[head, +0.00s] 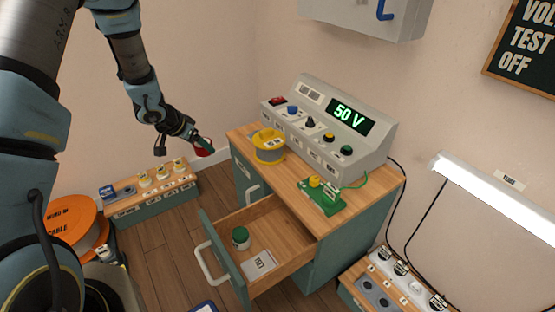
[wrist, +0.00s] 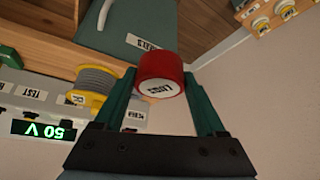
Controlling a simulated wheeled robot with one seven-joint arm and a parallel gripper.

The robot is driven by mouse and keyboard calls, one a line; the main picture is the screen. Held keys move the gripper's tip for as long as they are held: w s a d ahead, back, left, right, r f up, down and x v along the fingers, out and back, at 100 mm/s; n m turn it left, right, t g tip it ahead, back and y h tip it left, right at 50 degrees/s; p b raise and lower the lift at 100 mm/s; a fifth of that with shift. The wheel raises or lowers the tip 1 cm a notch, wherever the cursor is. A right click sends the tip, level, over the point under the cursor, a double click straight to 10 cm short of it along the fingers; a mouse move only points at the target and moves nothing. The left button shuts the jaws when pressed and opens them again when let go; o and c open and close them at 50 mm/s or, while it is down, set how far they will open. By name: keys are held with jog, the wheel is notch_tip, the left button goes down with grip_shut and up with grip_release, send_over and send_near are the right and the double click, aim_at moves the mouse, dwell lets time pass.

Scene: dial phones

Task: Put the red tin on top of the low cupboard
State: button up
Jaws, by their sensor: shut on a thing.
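The red tin (wrist: 160,72) is held between the two green fingers of my gripper (wrist: 159,78) in the wrist view, its labelled end facing the camera. In the head view my gripper (head: 205,147) is in the air left of the teal cabinet with the wooden top (head: 283,180), and a bit of the red tin (head: 202,152) shows there, partly hidden by the fingers. A low teal cupboard with a wooden top (head: 125,207) stands against the wall at the left, below and left of my gripper. Several yellow-and-white parts and a blue box stand on it.
The teal cabinet's drawer (head: 279,238) is open, with a green tin (head: 240,238) and a card inside. A yellow-flanged spool (head: 268,146), a grey 50 V console (head: 330,125) and a green board (head: 322,196) are on its top. An orange cable reel (head: 75,226) stands at left.

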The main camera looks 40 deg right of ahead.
jog(key=s+d+r+m+g+p, duration=0.25)
jog(key=s+d+m, duration=0.35)
jog(key=s+d, duration=0.4)
jog(key=m+g+y+p, duration=0.1)
jog(key=m+g, duration=0.3)
jog(key=m, duration=0.2)
send_over(292, 179)
jog(key=w+a, duration=0.1)
jog(key=a, duration=0.1)
notch_tip(292, 179, down, 3)
jog(key=shift+w+d+f+t, duration=0.1)
jog(key=shift+d+f+t, duration=0.05)
jog(key=shift+t, duration=0.1)
jog(key=shift+f, duration=2.45)
jog(key=shift+f, duration=0.15)
jog(key=o, duration=1.4)
jog(key=v, duration=1.2)
jog(key=shift+r+p, duration=0.2)
jog(key=shift+p, duration=0.15)
